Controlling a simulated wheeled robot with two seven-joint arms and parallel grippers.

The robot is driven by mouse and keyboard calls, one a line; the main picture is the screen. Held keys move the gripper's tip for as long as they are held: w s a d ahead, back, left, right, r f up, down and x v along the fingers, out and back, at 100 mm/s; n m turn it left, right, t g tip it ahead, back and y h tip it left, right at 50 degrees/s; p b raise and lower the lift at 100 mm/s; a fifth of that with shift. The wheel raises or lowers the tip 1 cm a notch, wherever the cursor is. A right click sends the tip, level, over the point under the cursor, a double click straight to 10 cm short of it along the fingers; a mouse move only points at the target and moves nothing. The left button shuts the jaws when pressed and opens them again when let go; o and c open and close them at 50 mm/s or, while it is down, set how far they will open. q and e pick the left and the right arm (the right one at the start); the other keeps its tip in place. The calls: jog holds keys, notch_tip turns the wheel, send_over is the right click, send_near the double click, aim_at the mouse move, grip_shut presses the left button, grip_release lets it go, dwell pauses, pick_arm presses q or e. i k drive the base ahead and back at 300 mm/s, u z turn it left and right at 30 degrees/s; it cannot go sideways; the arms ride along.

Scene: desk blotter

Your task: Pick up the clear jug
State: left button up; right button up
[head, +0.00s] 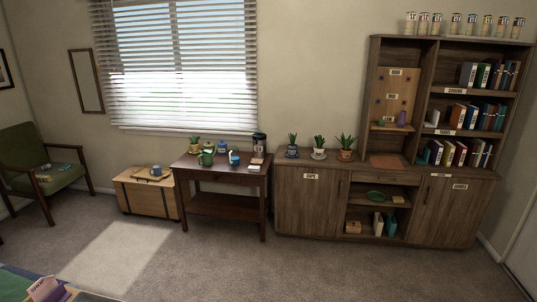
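I cannot make out a clear jug with certainty. A tall container with a dark top (259,143) stands at the right back of the dark wooden side table (222,198); it is too small to tell whether it is clear. A green pot or mug (207,158), a blue cup (234,159) and a small potted plant (195,144) stand on the same table. Neither of my grippers is in view.
A wooden cabinet with shelves (310,215) stands right of the table, with potted plants on top. A wooden chest (146,196) and green armchair (40,160) are at left. A blue-green surface edge (12,285) shows at lower left. The carpet (230,270) between is clear.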

aim_at(234, 150)
jog(key=u, duration=0.05)
jog(key=i, duration=2)
jog(key=u, duration=0.2)
jog(key=i, duration=2)
jog(key=u, duration=0.15)
